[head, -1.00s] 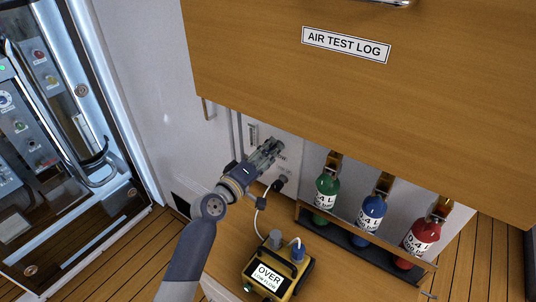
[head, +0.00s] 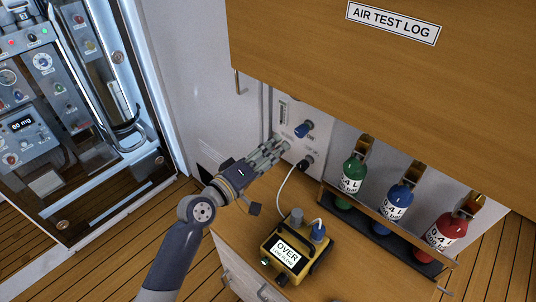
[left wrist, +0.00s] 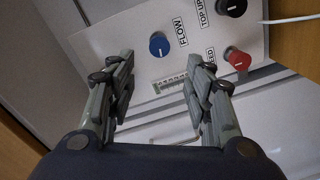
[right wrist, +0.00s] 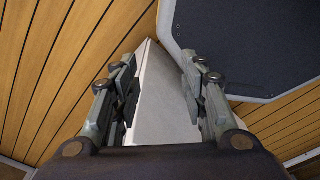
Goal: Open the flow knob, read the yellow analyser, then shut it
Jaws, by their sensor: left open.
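The blue flow knob (head: 303,129) sits on the white fill panel (head: 282,106). It also shows in the left wrist view (left wrist: 158,45) beside the word FLOW, with a white mark on its face. My left gripper (head: 282,148) is open and empty, below and left of the knob in the head view and apart from it. In the left wrist view the knob lies beyond the open fingers (left wrist: 161,64). The yellow analyser (head: 269,249) stands on the wooden counter; its screen reads OVER, LOW FLOW. My right gripper (right wrist: 158,72) shows only in its wrist view, open and empty.
A white hose (head: 282,182) runs from the analyser to the panel. Black (left wrist: 232,7) and red (left wrist: 238,60) knobs sit near the flow knob. Green (head: 353,172), blue (head: 397,201) and red (head: 447,232) bottles stand at right. A wooden cabinet (head: 400,90) overhangs the counter.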

